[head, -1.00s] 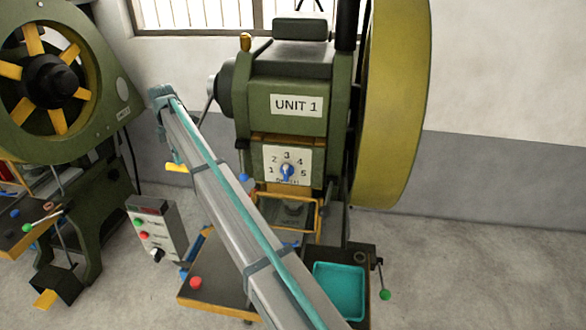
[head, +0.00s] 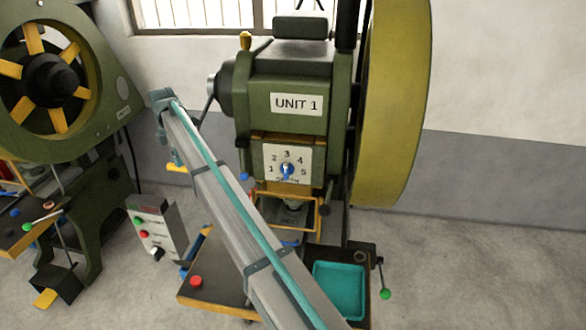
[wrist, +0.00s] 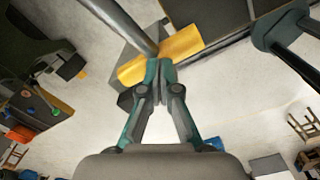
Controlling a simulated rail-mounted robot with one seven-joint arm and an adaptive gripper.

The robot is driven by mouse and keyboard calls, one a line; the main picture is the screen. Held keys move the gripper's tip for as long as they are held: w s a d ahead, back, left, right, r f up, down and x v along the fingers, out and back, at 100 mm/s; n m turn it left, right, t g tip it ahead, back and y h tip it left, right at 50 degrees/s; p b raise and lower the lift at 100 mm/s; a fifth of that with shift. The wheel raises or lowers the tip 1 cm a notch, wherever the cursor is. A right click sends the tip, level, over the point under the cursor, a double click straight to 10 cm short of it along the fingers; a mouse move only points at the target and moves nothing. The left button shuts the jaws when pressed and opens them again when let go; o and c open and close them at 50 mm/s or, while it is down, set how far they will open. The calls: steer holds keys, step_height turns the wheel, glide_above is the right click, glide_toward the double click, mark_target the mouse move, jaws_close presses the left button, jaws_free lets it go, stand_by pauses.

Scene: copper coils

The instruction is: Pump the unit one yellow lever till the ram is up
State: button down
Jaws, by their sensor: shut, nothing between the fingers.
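The yellow lever grip (head: 176,168) shows left of the unit one press (head: 297,104), partly behind my arm. A grey rod runs from it up to the press's side. In the wrist view the yellow grip (wrist: 182,52) lies crosswise at the rod's end. My gripper (wrist: 158,65) is shut and empty, its fingertips at the grip's near edge; I cannot tell if they touch. In the head view part of my gripper (head: 178,157) shows just above the grip. The ram area, behind the orange guard (head: 320,215), is partly hidden by my arm.
A control box (head: 152,230) with buttons stands left of the press. A second green press (head: 90,110) is farther left. A teal tray (head: 340,288) and a green-knobbed lever (head: 385,293) are at front right. Open floor (head: 470,270) lies right.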

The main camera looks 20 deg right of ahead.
steer(key=shift+w+d+f+b, duration=0.2)
steer(key=shift+w+f+b, duration=0.15)
steer(key=shift+f, duration=0.55)
steer(key=shift+w+d+f+b, duration=0.25)
steer(key=shift+w+f+b, duration=0.05)
steer(key=shift+f, duration=0.65)
steer(key=shift+w+d+f+b, duration=0.2)
steer(key=shift+w+f+b, duration=0.15)
steer(key=shift+f, duration=0.65)
steer(key=shift+w+d+f+b, duration=0.25)
steer(key=shift+w+f, duration=0.2)
steer(key=shift+f, duration=0.35)
steer(key=shift+w+d+f+b, duration=0.3)
steer(key=shift+w+f, duration=0.2)
steer(key=shift+f, duration=0.25)
steer(key=shift+w+d+f+b, duration=0.25)
steer(key=shift+w+f, duration=0.2)
steer(key=shift+f, duration=0.35)
